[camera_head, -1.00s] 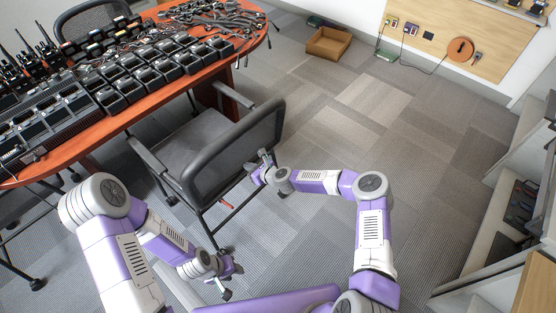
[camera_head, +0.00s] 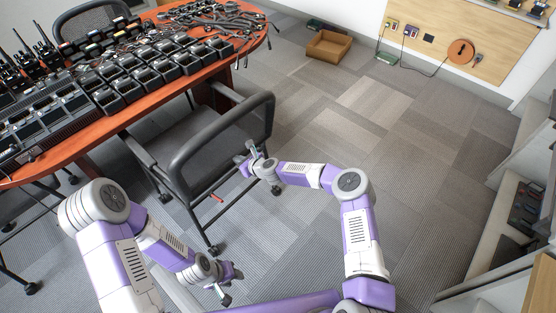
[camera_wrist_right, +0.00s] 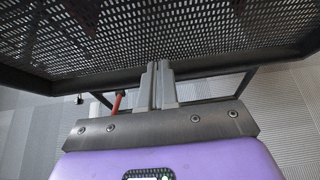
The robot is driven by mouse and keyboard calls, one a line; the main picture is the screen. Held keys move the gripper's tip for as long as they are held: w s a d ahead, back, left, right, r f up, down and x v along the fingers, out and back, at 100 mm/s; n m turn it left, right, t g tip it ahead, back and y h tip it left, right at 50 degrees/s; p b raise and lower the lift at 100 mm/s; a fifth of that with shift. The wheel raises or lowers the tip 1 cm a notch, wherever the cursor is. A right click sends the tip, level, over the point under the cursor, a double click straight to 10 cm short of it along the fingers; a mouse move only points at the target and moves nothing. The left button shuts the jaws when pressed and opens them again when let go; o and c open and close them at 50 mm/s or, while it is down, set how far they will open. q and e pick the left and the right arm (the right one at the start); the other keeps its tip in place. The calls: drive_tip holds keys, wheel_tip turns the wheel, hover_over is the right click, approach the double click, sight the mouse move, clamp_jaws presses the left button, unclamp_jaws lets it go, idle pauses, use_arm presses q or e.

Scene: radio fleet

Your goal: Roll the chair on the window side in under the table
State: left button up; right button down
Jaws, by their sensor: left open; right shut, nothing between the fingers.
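A black chair with a mesh back (camera_head: 226,128) stands at the near side of the wooden table (camera_head: 262,32). Its grey seat (camera_head: 178,138) faces the table, and its front part lies close to the table edge. My right gripper (camera_head: 250,157) is shut and empty at the lower part of the chair back. In the right wrist view, its closed fingertips (camera_wrist_right: 157,72) meet or nearly meet the dark lower rail of the mesh back (camera_wrist_right: 180,30); contact is uncertain. My left gripper (camera_head: 232,285) is open and empty, low over the carpet, apart from the chair.
Another mesh chair (camera_head: 90,22) stands across the table. Radios and chargers (camera_head: 125,85) cover the tabletop. A cardboard box (camera_head: 328,46) lies on the floor by the wall. Shelving (camera_head: 510,215) stands at the right. The carpet between is clear.

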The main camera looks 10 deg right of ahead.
use_arm(q)
drive_tip(key=shift+f+b, duration=0.45)
drive_tip(key=shift+f, duration=0.15)
use_arm(e)
drive_tip(key=shift+w+a, duration=0.8)
drive_tip(key=shift+w, duration=0.2)
drive_tip(key=shift+w+a, duration=0.25)
drive_tip(key=shift+w, duration=0.05)
use_arm(q)
drive_tip(key=shift+f+b, duration=0.35)
use_arm(e)
drive_tip(key=w+a, duration=0.4)
drive_tip(key=w, duration=0.1)
drive_tip(key=shift+d, duration=0.15)
